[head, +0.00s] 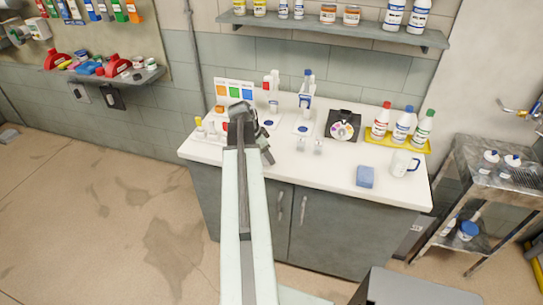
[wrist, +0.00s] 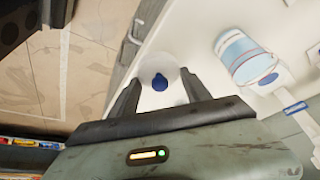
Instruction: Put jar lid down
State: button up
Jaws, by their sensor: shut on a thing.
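The jar lid (wrist: 168,66) is a pale round disc with a dark blue knob, seen in the wrist view between my gripper's fingers. My gripper (wrist: 160,78) is shut on it, with the blue knob between the two dark fingers. A white counter surface lies behind the lid, and the gap between them cannot be judged. In the head view my gripper (head: 266,152) is over the left part of the white counter (head: 345,180); the lid is hidden there.
On the counter are a black device (head: 343,126), a yellow tray (head: 415,142) with three bottles, a blue sponge (head: 365,176) and a white mug (head: 405,163). Small bottles (head: 205,130) stand at the left end. The counter's front middle is clear. A metal cart (head: 485,180) stands right.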

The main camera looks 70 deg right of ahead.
jog(key=d, duration=0.4)
jog(key=shift+s+d+f, duration=0.2)
jog(key=shift+d, duration=0.1)
jog(key=shift+d+f+b, duration=0.2)
jog(key=shift+d+b, duration=0.1)
jog(key=shift+d, duration=0.35)
jog(key=f+b, duration=0.3)
jog(key=shift+a+f+b, duration=0.2)
jog(key=shift+f+b, duration=0.1)
jog(key=shift+r, duration=0.2)
jog(key=shift+f, duration=0.15)
jog(key=o, duration=1.3)
